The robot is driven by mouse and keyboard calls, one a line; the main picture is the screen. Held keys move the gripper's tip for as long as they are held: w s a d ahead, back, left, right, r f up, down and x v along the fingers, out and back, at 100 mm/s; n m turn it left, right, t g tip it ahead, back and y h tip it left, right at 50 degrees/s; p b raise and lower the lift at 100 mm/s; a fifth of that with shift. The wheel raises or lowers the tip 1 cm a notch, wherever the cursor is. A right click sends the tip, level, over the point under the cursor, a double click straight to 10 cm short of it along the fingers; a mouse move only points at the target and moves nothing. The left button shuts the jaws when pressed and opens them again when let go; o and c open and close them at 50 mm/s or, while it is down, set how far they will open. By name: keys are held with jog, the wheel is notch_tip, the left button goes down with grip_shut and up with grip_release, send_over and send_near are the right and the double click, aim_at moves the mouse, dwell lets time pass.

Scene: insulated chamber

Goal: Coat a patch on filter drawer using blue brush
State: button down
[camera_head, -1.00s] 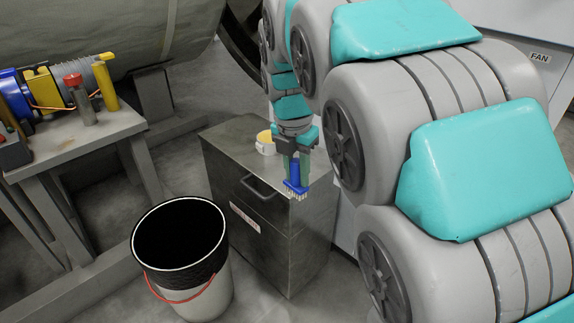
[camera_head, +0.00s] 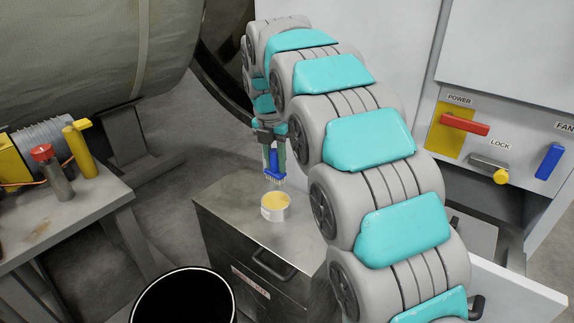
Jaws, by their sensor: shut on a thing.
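My gripper (camera_head: 272,150) is shut on the blue brush (camera_head: 273,172), which hangs upright with its pale bristles down. The brush is above a small round tin (camera_head: 275,212) with yellow contents. The bristles look just over the tin's far rim; I cannot tell whether they touch. The tin stands on a grey metal cabinet (camera_head: 235,200). A white drawer front (camera_head: 515,300) with a dark handle shows at the lower right, partly hidden by my arm. I cannot read which drawer is the filter drawer.
A black-lined bucket (camera_head: 185,298) stands in front of the cabinet. A bench (camera_head: 60,215) with a red-capped cylinder (camera_head: 50,172) and yellow parts is at the left. A white panel at the right carries a red power lever (camera_head: 465,124), a lock knob (camera_head: 495,172) and a blue lever (camera_head: 549,162).

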aim_at(276, 181)
jog(key=shift+f+b, duration=1.6)
jog(key=shift+f, duration=1.4)
jog(key=shift+f, duration=0.7)
jog(key=shift+r+p, duration=1.75)
jog(key=shift+r, duration=1.9)
